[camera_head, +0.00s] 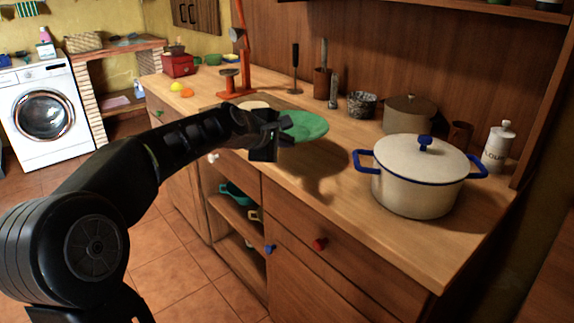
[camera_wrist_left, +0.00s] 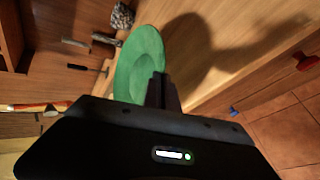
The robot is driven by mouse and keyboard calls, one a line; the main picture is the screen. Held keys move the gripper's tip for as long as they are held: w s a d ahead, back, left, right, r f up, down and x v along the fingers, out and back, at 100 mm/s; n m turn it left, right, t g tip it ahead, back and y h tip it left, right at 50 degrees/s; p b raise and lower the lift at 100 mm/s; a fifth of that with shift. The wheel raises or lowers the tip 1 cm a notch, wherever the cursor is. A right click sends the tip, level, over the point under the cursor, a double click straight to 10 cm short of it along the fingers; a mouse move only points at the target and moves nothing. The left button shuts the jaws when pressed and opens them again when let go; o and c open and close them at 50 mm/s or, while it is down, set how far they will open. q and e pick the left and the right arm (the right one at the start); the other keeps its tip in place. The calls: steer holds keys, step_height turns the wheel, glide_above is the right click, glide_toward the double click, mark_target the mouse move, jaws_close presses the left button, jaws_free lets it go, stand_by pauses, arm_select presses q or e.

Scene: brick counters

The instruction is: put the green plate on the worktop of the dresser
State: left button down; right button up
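The green plate (camera_head: 304,126) is at the end of my left arm in the head view, over the worktop of the dresser (camera_head: 330,179). My left gripper (camera_head: 277,134) is shut on the plate's near edge. In the left wrist view the green plate (camera_wrist_left: 139,64) extends beyond the gripper finger (camera_wrist_left: 162,92), and a dark shadow falls on the worktop beside it. The plate appears held above the wood, with a gap I cannot measure. My right gripper shows in neither view.
A white pot (camera_head: 417,178) with blue handles stands right of the plate. A brown pot (camera_head: 409,114), a speckled cup (camera_head: 361,104) and a flour bottle (camera_head: 497,147) stand along the back. An orange scale (camera_head: 246,75) is to the left.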

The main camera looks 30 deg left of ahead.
mark_target(286, 175)
arm_select(q)
steer(key=shift+f, duration=0.5)
steer(key=shift+f, duration=0.1)
step_height(286, 175, down, 5)
steer(key=shift+r+b, duration=0.1)
steer(key=shift+b, duration=1.1)
steer(key=shift+f, duration=0.2)
steer(key=c, duration=2)
jaws_free()
steer(key=shift+o, duration=0.2)
